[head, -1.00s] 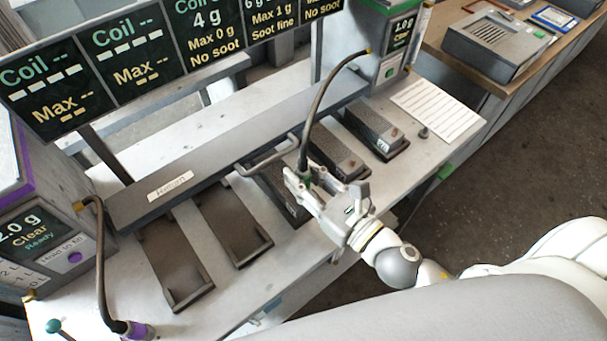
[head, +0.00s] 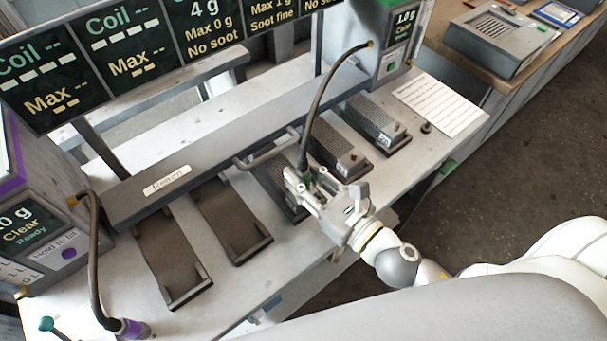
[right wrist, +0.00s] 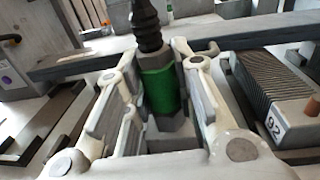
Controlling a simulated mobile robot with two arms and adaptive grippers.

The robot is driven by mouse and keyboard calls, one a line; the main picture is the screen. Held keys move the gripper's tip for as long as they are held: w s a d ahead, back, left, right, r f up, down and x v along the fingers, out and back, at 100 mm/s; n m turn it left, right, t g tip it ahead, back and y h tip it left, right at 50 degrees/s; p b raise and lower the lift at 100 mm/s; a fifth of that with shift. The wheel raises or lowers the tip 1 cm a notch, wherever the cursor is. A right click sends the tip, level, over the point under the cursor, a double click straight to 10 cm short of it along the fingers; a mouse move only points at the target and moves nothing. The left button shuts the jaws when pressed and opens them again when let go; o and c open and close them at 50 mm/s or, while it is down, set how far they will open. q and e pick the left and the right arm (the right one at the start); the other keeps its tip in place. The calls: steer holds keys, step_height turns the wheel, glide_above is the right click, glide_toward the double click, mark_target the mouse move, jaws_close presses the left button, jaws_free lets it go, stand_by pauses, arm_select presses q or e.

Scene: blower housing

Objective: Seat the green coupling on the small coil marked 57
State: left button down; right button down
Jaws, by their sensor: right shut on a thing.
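The green coupling (right wrist: 158,90) hangs on a dark hose and stands upright between the fingers of my right gripper (right wrist: 155,105). In the head view my right gripper (head: 308,187) is shut on the coupling, over the front end of a dark ribbed coil (head: 275,180). The gripper hides that coil's front end and label, so I cannot read its number or tell whether the coupling touches it. Metal shows just under the green sleeve in the wrist view. The neighbouring coil (right wrist: 270,90) to the right is marked 92. My left gripper is not in view.
Another coil (head: 375,118) lies farther right. Two empty trays (head: 168,255) (head: 232,215) lie to the left. A long bar with a handle (head: 262,150) runs behind the coils. A purple coupling (head: 133,328) on a hose is at the front left.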

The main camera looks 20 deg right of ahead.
steer(key=shift+f, duration=0.35)
steer(key=c, duration=1.1)
jaws_free()
steer(key=shift+c, duration=0.2)
steer(key=v, duration=1.2)
steer(key=shift+s, duration=0.1)
